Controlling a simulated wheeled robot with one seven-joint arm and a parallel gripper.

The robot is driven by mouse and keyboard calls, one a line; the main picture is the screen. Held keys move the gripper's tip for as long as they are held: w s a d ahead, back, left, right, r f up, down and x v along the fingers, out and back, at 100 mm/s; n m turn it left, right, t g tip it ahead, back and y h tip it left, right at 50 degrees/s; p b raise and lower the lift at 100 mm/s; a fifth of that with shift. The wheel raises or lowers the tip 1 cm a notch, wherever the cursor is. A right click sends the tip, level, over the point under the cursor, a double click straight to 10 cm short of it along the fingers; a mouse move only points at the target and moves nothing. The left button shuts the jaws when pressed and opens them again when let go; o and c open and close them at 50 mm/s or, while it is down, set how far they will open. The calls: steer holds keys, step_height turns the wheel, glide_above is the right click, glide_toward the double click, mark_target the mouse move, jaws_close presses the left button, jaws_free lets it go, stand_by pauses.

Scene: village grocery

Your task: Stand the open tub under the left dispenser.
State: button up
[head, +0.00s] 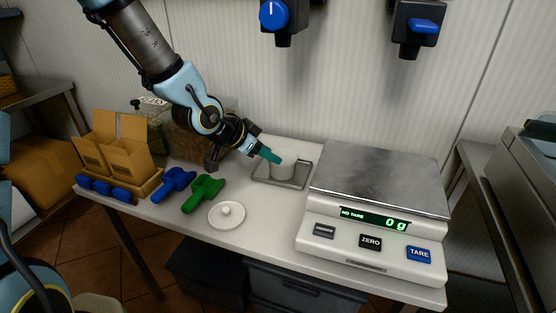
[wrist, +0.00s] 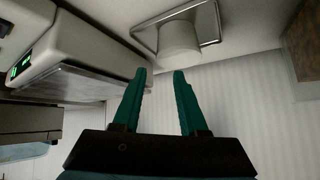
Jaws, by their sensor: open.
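The white tub (head: 283,164) stands upright on a grey metal tray (head: 262,180) on the counter, below the left dispenser (head: 273,14) on the wall. In the wrist view the tub (wrist: 180,38) is just beyond my fingertips, with the tray (wrist: 212,42) around its base. My gripper (head: 270,155) has teal fingers, close to the tub's upper left side. In the wrist view my gripper (wrist: 159,72) is open, with nothing between the fingers. The tub's inside cannot be made out. The right dispenser (head: 418,26) hangs farther right.
A scale (head: 375,185) reading 0 g stands right of the tray. A white knobbed lid (head: 227,216), a green scoop (head: 203,193) and a blue scoop (head: 174,183) lie to the left. Cardboard boxes (head: 115,146) stand farther left. The counter in front of the tray is clear.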

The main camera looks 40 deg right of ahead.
steer(key=shift+a+r, duration=0.45)
steer(key=shift+a, duration=0.05)
steer(key=w+a+r+n+t+y, duration=0.1)
steer(key=w+a+n+y, duration=0.3)
steer(key=a, duration=0.8)
steer(key=w+a+n+t+y, duration=0.2)
steer(key=w+a+n, duration=0.4)
steer(key=a, duration=0.7)
steer(key=s+a+r+n+g+y, duration=0.1)
steer(key=s+a+n, duration=0.1)
steer(key=a, duration=0.5)
steer(key=s+a+r+n+g+y, duration=0.1)
steer(key=s+a+r+n, duration=0.1)
steer(key=a+n, duration=0.3)
steer(key=s+a, duration=0.1)
steer(key=a, duration=0.2)
steer(key=shift+a+r+y, duration=0.25)
steer(key=shift+a+y, duration=0.05)
steer(key=shift+y, duration=0.1)
